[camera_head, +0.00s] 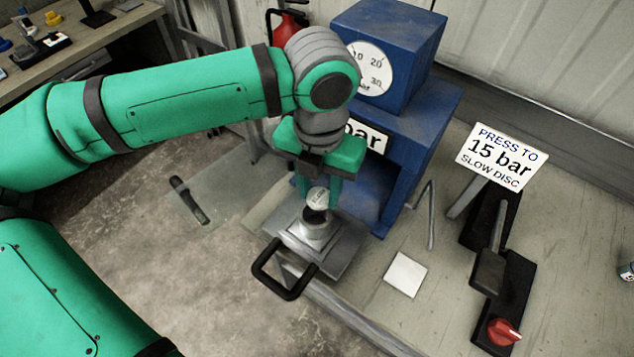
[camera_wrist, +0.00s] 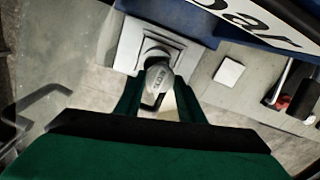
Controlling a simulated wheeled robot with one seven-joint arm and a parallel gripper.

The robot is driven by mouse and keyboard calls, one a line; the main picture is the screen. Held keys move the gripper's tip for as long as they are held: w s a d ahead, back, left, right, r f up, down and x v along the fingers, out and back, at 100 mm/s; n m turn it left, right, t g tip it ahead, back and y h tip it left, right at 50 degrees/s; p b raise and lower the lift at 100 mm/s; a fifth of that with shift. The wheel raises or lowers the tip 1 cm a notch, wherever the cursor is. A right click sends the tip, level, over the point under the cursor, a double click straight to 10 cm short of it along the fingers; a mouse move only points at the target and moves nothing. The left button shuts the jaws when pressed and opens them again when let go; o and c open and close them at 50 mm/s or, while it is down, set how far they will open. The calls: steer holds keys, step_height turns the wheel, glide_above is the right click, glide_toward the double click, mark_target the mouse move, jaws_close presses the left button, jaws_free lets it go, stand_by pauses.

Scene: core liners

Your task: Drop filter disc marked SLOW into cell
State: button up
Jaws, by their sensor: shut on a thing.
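My gripper (camera_head: 318,190) is shut on a pale round filter disc (camera_head: 318,198), held tilted just above the cell. In the wrist view the disc (camera_wrist: 158,76) sits between the green fingers, with small lettering too blurred to read for certain. I cannot tell whether the disc touches the cell's rim.
A blue press (camera_head: 420,100) with a dial (camera_head: 369,68) stands right behind the cell. A sign (camera_head: 502,157) reads "PRESS TO 15 bar SLOW DISC". A white square (camera_head: 405,274) lies on the bench to the right, near a black device with a red knob (camera_head: 503,332).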

mark_target(315, 196)
steer(key=shift+a+n, duration=0.3)
steer(key=shift+a, duration=0.2)
steer(key=shift+w+d+f, duration=0.1)
steer(key=shift+d+f, duration=0.05)
steer(key=shift+f, duration=2.45)
steer(key=o, duration=1.1)
step_height(315, 196, up, 11)
steer(key=shift+f, duration=0.1)
